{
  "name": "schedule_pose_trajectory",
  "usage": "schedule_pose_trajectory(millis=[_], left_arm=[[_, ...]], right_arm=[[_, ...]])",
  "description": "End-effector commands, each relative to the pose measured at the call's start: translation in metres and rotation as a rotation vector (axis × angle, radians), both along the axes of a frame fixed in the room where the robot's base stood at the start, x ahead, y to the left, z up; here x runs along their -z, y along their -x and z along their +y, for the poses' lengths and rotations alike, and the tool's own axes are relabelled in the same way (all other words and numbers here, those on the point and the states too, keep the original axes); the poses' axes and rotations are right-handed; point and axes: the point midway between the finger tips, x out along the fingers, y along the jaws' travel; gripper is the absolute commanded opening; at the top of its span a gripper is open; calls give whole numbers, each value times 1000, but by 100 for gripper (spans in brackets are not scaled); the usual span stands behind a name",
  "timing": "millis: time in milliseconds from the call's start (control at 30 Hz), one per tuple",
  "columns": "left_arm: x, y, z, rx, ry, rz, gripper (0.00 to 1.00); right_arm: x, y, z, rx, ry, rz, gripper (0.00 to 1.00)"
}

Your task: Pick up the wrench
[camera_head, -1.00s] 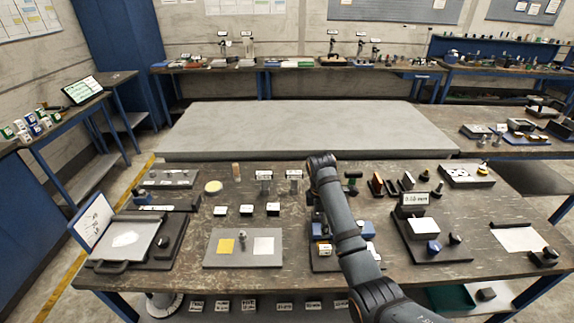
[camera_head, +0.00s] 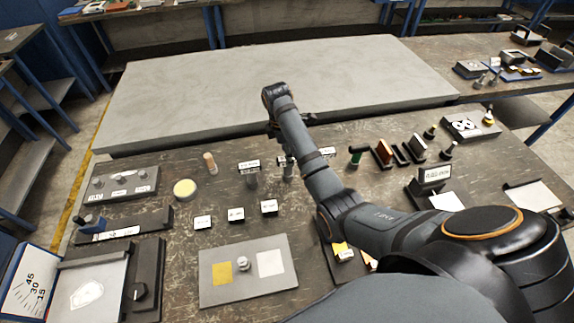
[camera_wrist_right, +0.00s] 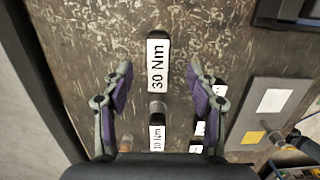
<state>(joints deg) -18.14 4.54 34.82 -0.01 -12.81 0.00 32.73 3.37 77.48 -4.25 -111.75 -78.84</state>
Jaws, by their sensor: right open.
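No thing shaped plainly like a wrench can be made out. Two small posts with torque labels stand side by side on the worktable (camera_head: 150,205). One carries the "30 Nm" label (camera_wrist_right: 158,62) with a grey cylinder (camera_wrist_right: 157,106) beside it. The other carries the "10 Nm" label (camera_wrist_right: 157,136). In the head view the left post's label is visible (camera_head: 249,165); the right post (camera_head: 288,170) is partly hidden by my arm. My right gripper (camera_wrist_right: 160,70) is open and empty above, its fingers either side of the "30 Nm" label. My left gripper is not in view.
Several small labelled blocks (camera_head: 236,215) and a grey plate (camera_head: 250,290) with yellow and white squares lie nearer. An upright orange-and-black object (camera_head: 382,152) stands right of my arm.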

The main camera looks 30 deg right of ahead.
Motion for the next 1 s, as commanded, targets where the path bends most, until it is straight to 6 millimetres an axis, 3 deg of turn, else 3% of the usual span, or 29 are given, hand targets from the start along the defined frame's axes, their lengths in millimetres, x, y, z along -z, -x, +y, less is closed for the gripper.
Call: schedule_pose_trajectory(millis=[100,367,600,867,1000], left_arm=[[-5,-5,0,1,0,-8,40],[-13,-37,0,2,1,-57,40],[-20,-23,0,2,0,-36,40],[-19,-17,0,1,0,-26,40],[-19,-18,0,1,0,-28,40]], right_arm=[[15,1,-2,0,0,2,58],[28,2,-4,0,0,3,58],[66,4,-8,0,0,2,58],[72,4,-8,0,-1,0,58],[72,4,-8,0,0,0,41]])
